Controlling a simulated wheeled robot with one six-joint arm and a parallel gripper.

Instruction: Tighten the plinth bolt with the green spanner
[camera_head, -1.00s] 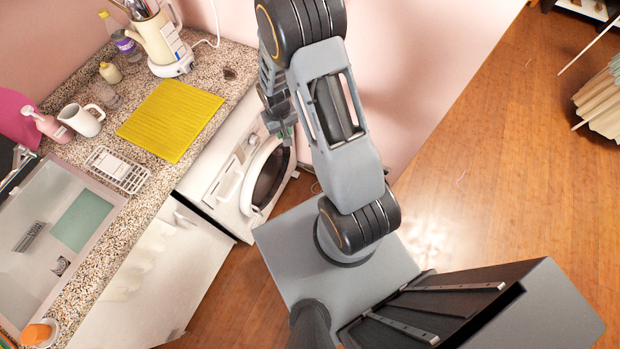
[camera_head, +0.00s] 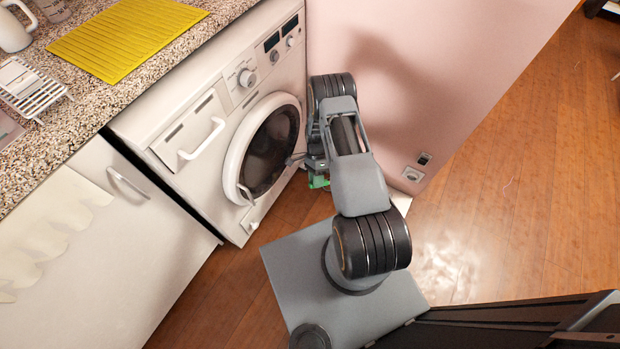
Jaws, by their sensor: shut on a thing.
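My gripper (camera_head: 314,168) is low, just right of the round door of the white washing machine (camera_head: 190,135), and is mostly hidden behind my own arm. It is shut on the green spanner (camera_head: 319,181), of which only a small green piece shows below the gripper. Whether the spanner touches anything is too small and too hidden to tell. I cannot make out the plinth bolt in this view.
A speckled worktop (camera_head: 110,100) with a yellow mat (camera_head: 125,38), a wire rack (camera_head: 30,88) and a white mug (camera_head: 14,32) is at upper left. A pink wall (camera_head: 440,60) with a socket (camera_head: 412,174) stands behind my arm. Wooden floor (camera_head: 530,190) is clear at right.

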